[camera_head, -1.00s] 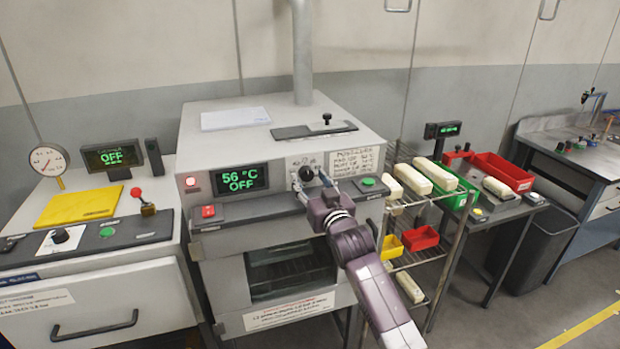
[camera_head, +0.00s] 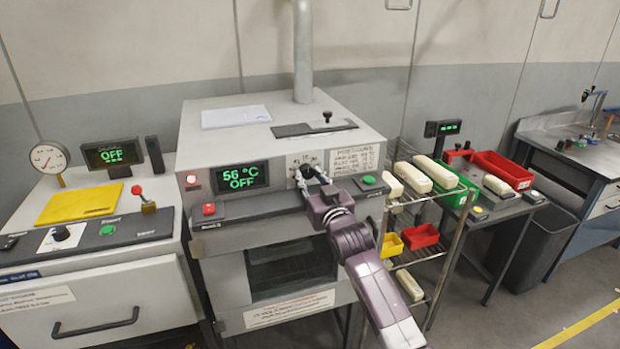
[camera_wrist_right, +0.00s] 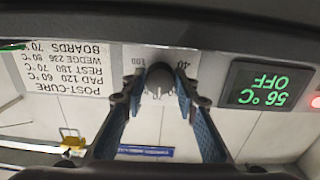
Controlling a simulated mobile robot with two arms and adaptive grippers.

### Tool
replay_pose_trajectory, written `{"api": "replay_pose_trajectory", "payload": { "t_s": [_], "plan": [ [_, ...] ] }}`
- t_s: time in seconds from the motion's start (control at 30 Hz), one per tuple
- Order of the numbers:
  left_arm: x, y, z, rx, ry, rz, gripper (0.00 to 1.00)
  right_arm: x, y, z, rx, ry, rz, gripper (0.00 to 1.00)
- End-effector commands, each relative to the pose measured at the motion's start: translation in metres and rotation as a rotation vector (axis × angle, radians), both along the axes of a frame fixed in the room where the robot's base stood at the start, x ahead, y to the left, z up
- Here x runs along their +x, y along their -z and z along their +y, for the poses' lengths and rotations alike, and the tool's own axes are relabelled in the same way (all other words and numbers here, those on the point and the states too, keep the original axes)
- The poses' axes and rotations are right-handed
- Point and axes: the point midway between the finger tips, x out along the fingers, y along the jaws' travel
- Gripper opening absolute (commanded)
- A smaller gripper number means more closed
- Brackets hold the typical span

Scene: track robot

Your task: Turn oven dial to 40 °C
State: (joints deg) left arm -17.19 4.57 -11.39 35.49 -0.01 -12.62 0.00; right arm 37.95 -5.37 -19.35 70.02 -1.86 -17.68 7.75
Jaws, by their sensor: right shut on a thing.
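The oven (camera_head: 262,115) stands in the middle of the head view. Its display (camera_head: 241,178) reads 56 °C and OFF. The dial (camera_head: 304,172) is a dark knob on a white scale plate, right of the display. My right gripper (camera_head: 315,180) is at the panel, shut on the dial. In the wrist view, upside down, the fingers (camera_wrist_right: 158,100) stand on both sides of the dial (camera_wrist_right: 159,78), and the scale shows 40 near it. The fingertips partly cover the dial, and its pointer is hard to read. My left gripper is not in view.
A printed label (camera_head: 356,159) is right of the dial. A rack (camera_head: 455,235) with pale blocks and bins stands close on the right of my arm.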

Motion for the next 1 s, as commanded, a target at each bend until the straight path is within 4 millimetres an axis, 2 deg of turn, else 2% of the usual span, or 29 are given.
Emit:
{"api": "replay_pose_trajectory", "payload": {
  "t_s": [0.27, 1.0],
  "plan": [
    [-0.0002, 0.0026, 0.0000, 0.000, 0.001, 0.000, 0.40, 0.0003, 0.0012, -0.0008, -0.150, 0.000, -0.047, 0.03],
    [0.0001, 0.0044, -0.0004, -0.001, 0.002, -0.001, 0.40, 0.0006, -0.0004, -0.0019, -0.812, 0.000, -0.262, 0.03]
  ]
}}
